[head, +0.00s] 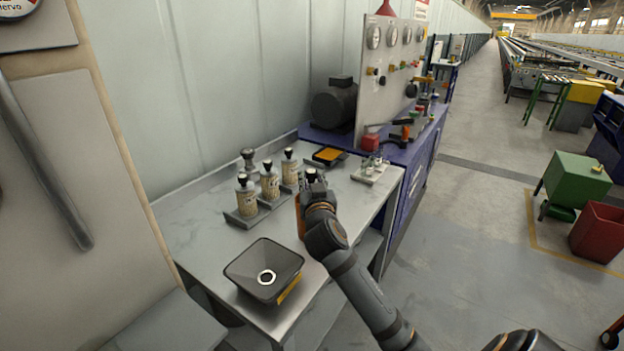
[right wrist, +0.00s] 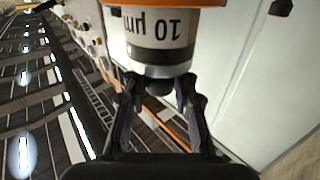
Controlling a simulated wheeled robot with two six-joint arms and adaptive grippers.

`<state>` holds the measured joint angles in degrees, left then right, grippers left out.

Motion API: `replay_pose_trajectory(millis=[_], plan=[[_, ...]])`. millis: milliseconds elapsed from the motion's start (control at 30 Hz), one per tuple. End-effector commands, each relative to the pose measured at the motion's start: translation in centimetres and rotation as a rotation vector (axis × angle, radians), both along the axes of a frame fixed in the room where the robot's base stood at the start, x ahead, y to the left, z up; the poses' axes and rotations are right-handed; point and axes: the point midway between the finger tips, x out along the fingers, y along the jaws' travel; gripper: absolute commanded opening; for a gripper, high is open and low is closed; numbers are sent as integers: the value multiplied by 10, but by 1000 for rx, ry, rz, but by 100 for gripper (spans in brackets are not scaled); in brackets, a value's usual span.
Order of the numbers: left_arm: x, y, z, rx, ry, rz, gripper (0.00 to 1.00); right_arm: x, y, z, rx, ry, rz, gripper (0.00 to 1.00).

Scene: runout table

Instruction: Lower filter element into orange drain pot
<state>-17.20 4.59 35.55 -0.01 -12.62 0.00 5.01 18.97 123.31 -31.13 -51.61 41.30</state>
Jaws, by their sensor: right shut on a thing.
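My right gripper (head: 311,176) is over the bench, beyond and to the right of the dark square pot. In the right wrist view its fingers (right wrist: 160,88) are closed on the dark knob of a white filter element (right wrist: 160,40) printed "10 µm"; the far end is cut off by the frame. In the head view my wrist mostly hides the element. The dark pot (head: 251,256) has an orange label and a pale ring inside, and no element in it. A second dark box (head: 328,155) with an orange top lies farther back. My left gripper is not in view.
Several similar white elements (head: 246,198) with dark knobs stand in a grey rack left of my gripper. A small tray (head: 369,173) of fittings sits to the right. The grey bench (head: 206,237) is clear around the pot. A gauge panel (head: 385,80) stands behind.

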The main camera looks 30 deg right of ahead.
Motion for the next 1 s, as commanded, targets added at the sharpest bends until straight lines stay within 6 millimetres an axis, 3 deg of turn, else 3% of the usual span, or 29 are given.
replay_pose_trajectory(millis=[533, 833, 867, 1000], plan=[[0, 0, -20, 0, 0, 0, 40, 0, 0, -23, 0, -1, 0, 0], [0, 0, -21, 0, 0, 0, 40, 0, 0, -24, -1, -2, 0, 0], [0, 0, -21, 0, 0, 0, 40, 0, 0, -24, 0, -1, 0, 29], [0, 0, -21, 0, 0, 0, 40, 0, 0, -24, 0, -1, 0, 48]])
